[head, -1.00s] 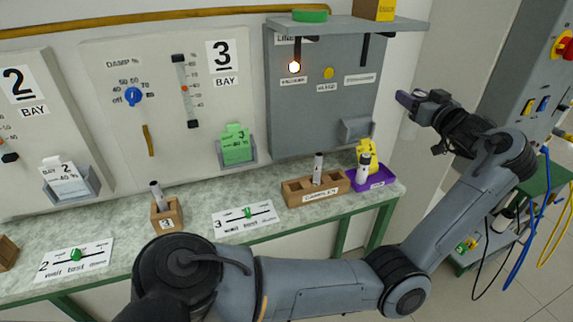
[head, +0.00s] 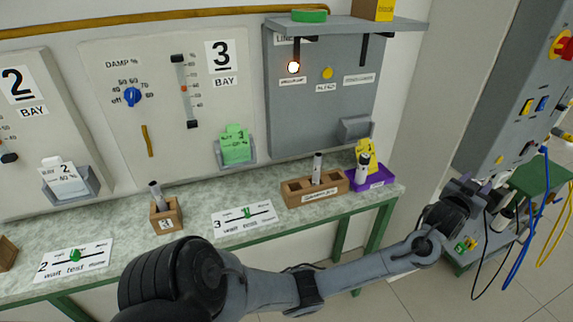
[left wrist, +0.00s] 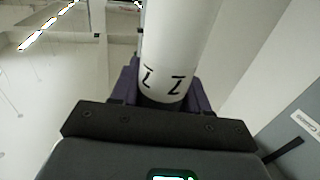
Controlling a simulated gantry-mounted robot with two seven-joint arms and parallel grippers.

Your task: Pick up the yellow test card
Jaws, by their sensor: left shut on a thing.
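The yellow test card (head: 366,152) stands at the back of the purple tray (head: 378,182) at the bench's right end. A short rod with a pale lower part and dark top (head: 363,165) stands in front and hides part of it. My left gripper (head: 484,188) is right of the bench, well away from the card, near the trolley. In the left wrist view it is shut on a white rod (left wrist: 180,45) with black marks near its lower end. The held rod is hard to make out in the head view. My right gripper is not in view.
A wooden rack (head: 300,196) holding one rod stands left of the tray. A green card (head: 235,143) sits in a wall holder. A green-topped trolley (head: 540,178), with blue and yellow cables, stands at right. Open floor lies between bench and trolley.

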